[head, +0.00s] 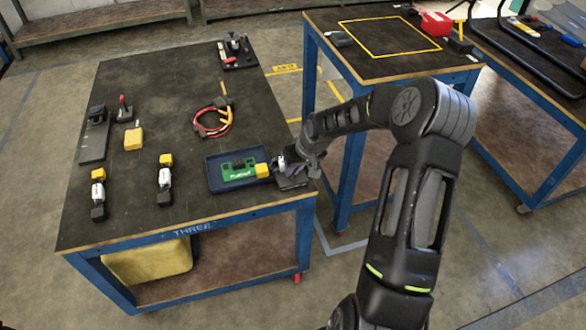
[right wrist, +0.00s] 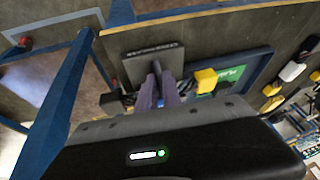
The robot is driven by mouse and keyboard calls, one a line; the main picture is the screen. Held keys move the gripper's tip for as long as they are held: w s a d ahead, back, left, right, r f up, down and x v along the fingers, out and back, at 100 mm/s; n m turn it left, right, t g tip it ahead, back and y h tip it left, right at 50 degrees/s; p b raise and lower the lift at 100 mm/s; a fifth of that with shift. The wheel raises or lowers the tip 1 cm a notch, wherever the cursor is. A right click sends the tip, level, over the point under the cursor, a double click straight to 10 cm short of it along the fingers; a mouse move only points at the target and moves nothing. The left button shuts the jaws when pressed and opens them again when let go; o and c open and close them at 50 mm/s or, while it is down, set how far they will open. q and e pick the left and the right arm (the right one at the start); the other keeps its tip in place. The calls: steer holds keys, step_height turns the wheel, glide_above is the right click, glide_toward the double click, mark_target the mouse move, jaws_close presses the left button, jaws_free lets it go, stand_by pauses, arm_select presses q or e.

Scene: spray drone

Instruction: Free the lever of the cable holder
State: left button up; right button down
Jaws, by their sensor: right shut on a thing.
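The cable holder looks to be the black plate (head: 292,183) at the table's near right corner; in the right wrist view it is a dark plate with white lettering (right wrist: 150,55). My right gripper (head: 288,165) is over this plate. In the right wrist view its grey fingers (right wrist: 158,75) are together over the plate, shut on a small part, seemingly the lever. The lever itself is mostly hidden by the fingers, so its angle cannot be told. My left gripper is in neither view.
Beside the holder, a blue tray (head: 213,184) holds a green pack (head: 238,170) with a yellow plug (head: 262,170), close to my right fingers. A red and yellow cable loop (head: 212,122) lies farther back. Table middle is mostly clear.

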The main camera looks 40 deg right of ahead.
steer(key=shift+s+a+f+t+b, duration=0.1)
steer(key=shift+s+t+b, duration=0.15)
steer(key=shift+t+b, duration=0.5)
steer(key=t+b, duration=0.1)
steer(key=s+t+h+b, duration=0.1)
steer(key=shift+a+t+b, duration=0.15)
steer(key=shift+t+b, duration=0.15)
steer(key=shift+t, duration=0.05)
steer(key=t+b, duration=0.1)
steer(key=b, duration=0.2)
steer(key=s+t+h+b, duration=0.1)
steer(key=t+b, duration=0.1)
steer(key=n+t+b, duration=0.1)
steer(key=t+b, duration=0.1)
steer(key=b, duration=0.1)
steer(key=shift+s+a+f+h+b, duration=0.2)
steer(key=shift+s+a+h+b, duration=0.05)
steer(key=shift+a+h+b, duration=0.1)
steer(key=shift+s+r+t+b, duration=0.2)
steer(key=shift+t+b, duration=0.2)
steer(key=shift+b, duration=0.2)
steer(key=shift+w, duration=0.1)
steer(key=c, duration=1.8)
jaws_free()
steer(key=shift+r, duration=0.1)
